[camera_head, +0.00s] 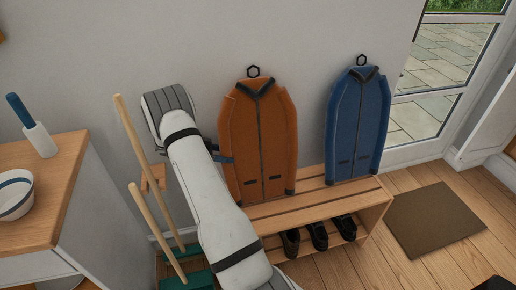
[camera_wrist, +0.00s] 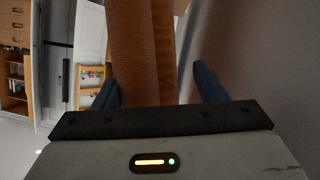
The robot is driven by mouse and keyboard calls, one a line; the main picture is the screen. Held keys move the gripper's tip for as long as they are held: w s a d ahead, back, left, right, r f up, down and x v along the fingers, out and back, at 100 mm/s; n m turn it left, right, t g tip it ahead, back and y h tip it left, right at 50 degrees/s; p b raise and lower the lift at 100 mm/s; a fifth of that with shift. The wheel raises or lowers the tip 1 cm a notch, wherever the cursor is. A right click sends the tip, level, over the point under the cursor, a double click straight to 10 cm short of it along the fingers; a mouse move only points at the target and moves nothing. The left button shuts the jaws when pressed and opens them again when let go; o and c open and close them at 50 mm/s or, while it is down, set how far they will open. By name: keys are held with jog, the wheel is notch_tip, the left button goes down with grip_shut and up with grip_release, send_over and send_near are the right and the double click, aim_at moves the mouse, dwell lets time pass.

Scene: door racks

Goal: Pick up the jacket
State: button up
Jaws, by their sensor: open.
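An orange jacket (camera_head: 262,140) with dark trim and a dark hook loop stands upright against the wall, just above the bench. A similar blue jacket (camera_head: 357,122) is to its right. My gripper (camera_head: 226,159) is at the left edge of the orange jacket; my arm hides part of its surroundings. In the wrist view my gripper (camera_wrist: 154,76) is open, with the orange jacket's edge (camera_wrist: 142,50) between its two dark blue fingers. A small gap shows towards the right finger; contact with the left finger is hard to tell.
A slatted wooden bench (camera_head: 332,196) under the jackets holds dark shoes (camera_head: 319,235) on its lower shelf. Wooden-handled brooms (camera_head: 147,172) stand left of my arm. A counter (camera_head: 62,205) bears a bowl (camera_head: 15,194). A brown mat (camera_head: 434,219) lies right.

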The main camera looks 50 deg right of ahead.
aim_at(234, 156)
jog(key=x, duration=0.4)
jog(key=shift+s, duration=0.1)
jog(key=shift+c, duration=0.4)
jog(key=shift+r, duration=0.1)
jog(key=c, duration=1.3)
